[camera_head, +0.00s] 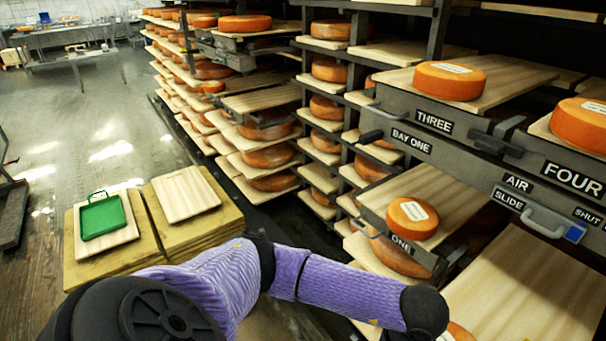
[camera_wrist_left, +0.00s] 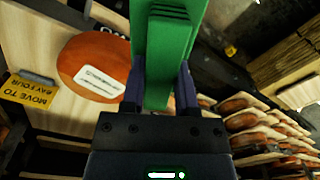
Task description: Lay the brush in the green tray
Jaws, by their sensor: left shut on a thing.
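The green tray (camera_head: 103,217), with a thin raised handle, sits on a pale board on the left stack in the head view. It looks empty. My left gripper (camera_wrist_left: 160,84) is shut on a green block-like thing, which looks like the brush (camera_wrist_left: 168,38), in the left wrist view. The brush extends up past the fingers and out of the top of the picture; its bristles do not clearly show. In the head view my purple left arm reaches right towards the racks, and its gripper is hidden or out of frame. My right gripper is not in view.
Racks of orange cheese wheels (camera_head: 450,80) on boards fill the right. A bare board (camera_head: 186,194) lies right of the tray. The left wrist view shows a labelled cheese wheel (camera_wrist_left: 88,62) and a yellow "MOVE TO BAY FOUR" tag (camera_wrist_left: 28,92). Open floor lies beyond the stacks.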

